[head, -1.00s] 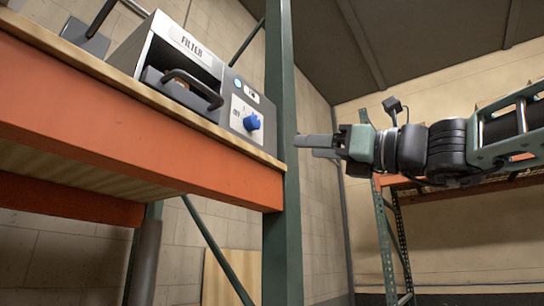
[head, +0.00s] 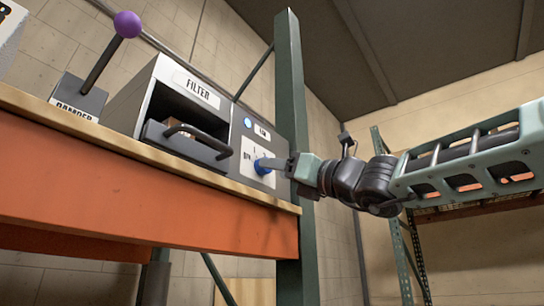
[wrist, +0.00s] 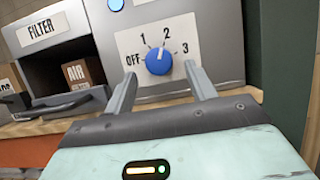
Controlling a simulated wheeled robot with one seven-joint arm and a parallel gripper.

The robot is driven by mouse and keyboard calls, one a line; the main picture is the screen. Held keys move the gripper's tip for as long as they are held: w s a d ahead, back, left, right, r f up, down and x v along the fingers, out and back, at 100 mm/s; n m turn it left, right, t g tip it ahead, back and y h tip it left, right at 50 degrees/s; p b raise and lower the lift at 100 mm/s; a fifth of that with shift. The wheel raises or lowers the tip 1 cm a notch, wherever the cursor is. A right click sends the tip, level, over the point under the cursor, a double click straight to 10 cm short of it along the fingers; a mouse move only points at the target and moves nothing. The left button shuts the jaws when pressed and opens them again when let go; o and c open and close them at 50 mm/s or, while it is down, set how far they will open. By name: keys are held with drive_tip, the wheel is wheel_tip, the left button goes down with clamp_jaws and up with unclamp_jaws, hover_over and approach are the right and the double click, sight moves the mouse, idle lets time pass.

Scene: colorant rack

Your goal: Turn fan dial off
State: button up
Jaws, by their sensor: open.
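The fan dial (wrist: 158,62) is a round blue knob on a white plate (wrist: 125,42) marked OFF, 1, 2 and 3. Its white pointer mark faces up, toward about 2. In the head view, the dial (head: 262,167) is partly hidden by my fingers. My gripper (wrist: 161,73) is open and faces the panel, with one finger to the lower left of the dial and the other to its right. In the head view, my gripper (head: 273,164) comes in from the right at the dial's height. I cannot tell whether a finger touches the dial.
Left of the dial is the FILTER box (head: 195,118) with a handled drawer (head: 185,142). A damper lever (head: 98,65) with a purple knob stands further left. A blue light (head: 247,122) is above the dial. A green rack post (head: 291,90) rises close beside the panel.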

drive_tip(key=shift+p+x, duration=0.5)
drive_tip(key=shift+x, duration=0.95)
drive_tip(key=shift+c, duration=0.4)
drive_tip(key=c, duration=0.9)
drive_tip(key=shift+n+g+y+b, duration=0.3)
drive_tip(key=shift+n, duration=0.3)
drive_tip(key=shift+w+d+r+n+g+h+p, duration=0.35)
drive_tip(key=shift+n+g, duration=1.05)
drive_tip(key=shift+n, duration=2.45)
drive_tip(key=shift+s+a+r+n+g+h+p, duration=0.15)
drive_tip(key=shift+n+g+p, duration=0.9)
drive_tip(key=shift+n, duration=2.75)
drive_tip(key=shift+w+d+r+n+g+h+p, duration=0.1)
drive_tip(key=shift+w+r+n+g+h, duration=0.15)
drive_tip(key=shift+n+g, duration=2.55)
drive_tip(key=shift+s+f+n+t, duration=0.1)
drive_tip(key=shift+f+n+t, duration=0.05)
drive_tip(key=shift+n+t, duration=0.95)
